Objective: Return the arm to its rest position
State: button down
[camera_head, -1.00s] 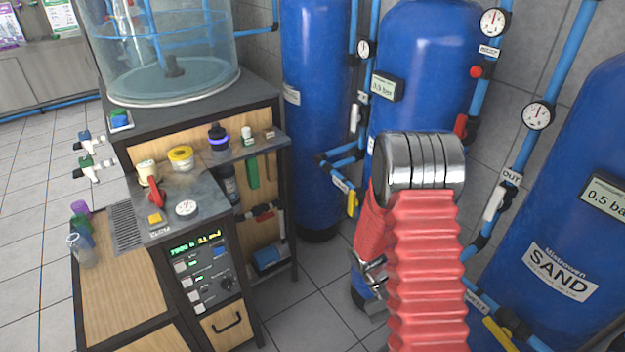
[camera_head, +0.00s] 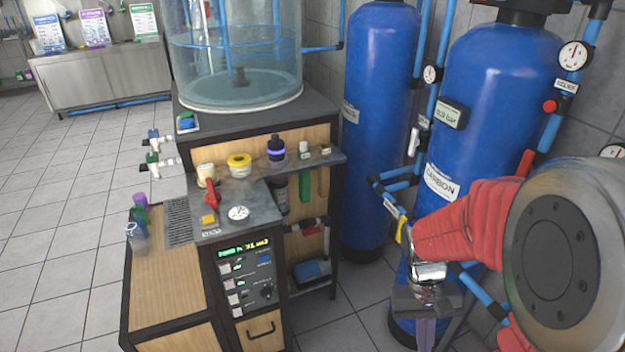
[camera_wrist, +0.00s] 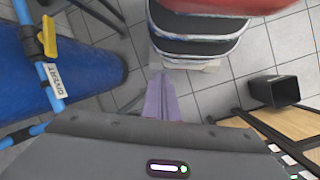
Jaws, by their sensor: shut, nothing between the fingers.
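My arm, in a red ribbed sleeve with metal joints, fills the right of the head view. My gripper (camera_head: 427,333) hangs at its end, pointing down, low in the picture in front of the blue carbon tank (camera_head: 497,110). Its narrow purple-grey fingers are shut with nothing between them, and the tips are cut off by the bottom edge. In the wrist view the fingers (camera_wrist: 160,97) show above the floor tiles, apart from any object.
The workbench (camera_head: 160,275) with its control panel stands left of my gripper. A second blue tank (camera_head: 376,120) stands behind. Blue pipes (camera_head: 470,287) run close to my gripper. A black bin (camera_wrist: 274,90) lies on the floor. Open tiled floor (camera_head: 60,185) is at the left.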

jog(key=s+a+r+t, duration=0.1)
jog(key=a+r+t, duration=0.1)
jog(key=r, duration=0.4)
jog(key=s+a+r+n+t+y, duration=0.1)
jog(key=a+r+t, duration=0.2)
jog(key=r, duration=0.4)
jog(key=a+r+t, duration=0.3)
jog(key=r+t, duration=0.1)
jog(key=r, duration=0.2)
jog(key=shift+s+r, duration=0.3)
jog(key=shift+s, duration=0.1)
jog(key=c, duration=2.5)
grip_release()
jog(key=o, duration=0.4)
jog(key=shift+d, duration=0.1)
